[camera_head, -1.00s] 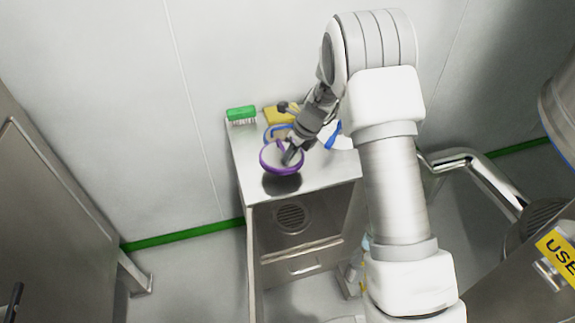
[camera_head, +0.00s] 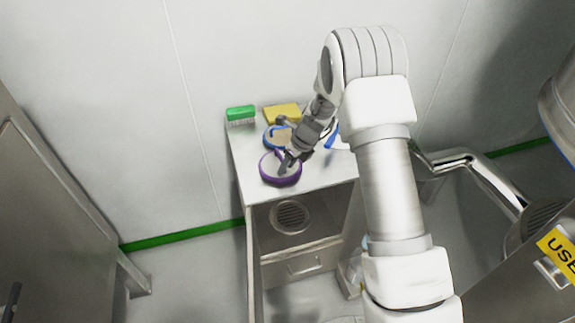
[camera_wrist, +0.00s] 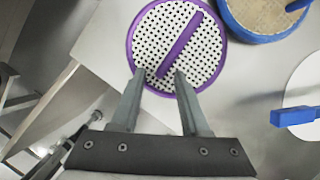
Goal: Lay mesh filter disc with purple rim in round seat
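The mesh filter disc with purple rim (camera_head: 270,178) lies flat on the steel cabinet top, near its front edge. In the wrist view the disc (camera_wrist: 150,40) shows its white perforated mesh and a purple bar handle across it. My gripper (camera_head: 286,165) is over the disc. Its fingertips (camera_wrist: 161,73) are apart, one on either side of the near end of the handle, with clear gaps. A round slotted fitting (camera_head: 291,216) shows in the open recess below the top; I cannot tell whether it is the round seat. Whatever lies under the disc is hidden.
A blue-rimmed disc with tan mesh (camera_wrist: 262,18) lies close behind the purple one. A white round piece with blue handle (camera_wrist: 295,116) lies to the right. A green brush (camera_head: 241,114) and a yellow block (camera_head: 283,112) stand at the back. The cabinet top's (camera_head: 243,160) left side is bare.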

